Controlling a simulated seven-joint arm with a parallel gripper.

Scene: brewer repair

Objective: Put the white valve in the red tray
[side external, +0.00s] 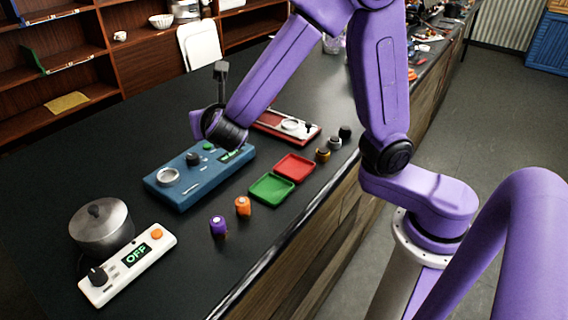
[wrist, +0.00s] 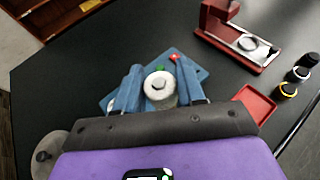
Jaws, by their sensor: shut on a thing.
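The white valve (wrist: 160,88) is a short round piece with a grey centre, seen in the wrist view between the two blue fingers of my gripper (wrist: 162,76). The gripper is shut on it, above the blue brewer base (wrist: 201,74). In the side view the fingers and the valve are hidden behind my arm, over the back of the blue brewer base (side external: 183,188). The red tray (side external: 295,167) lies flat and empty on the counter, right of the blue base. It also shows in the wrist view (wrist: 258,103), to the right of my gripper.
A green tray (side external: 271,188) adjoins the red one. Orange (side external: 243,206) and purple (side external: 218,226) valves stand in front. Several small dark-topped parts (side external: 323,155) stand beyond the red tray. A red brewer (side external: 300,132) is behind. A pot (side external: 101,228) and white control unit (side external: 128,265) stand left.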

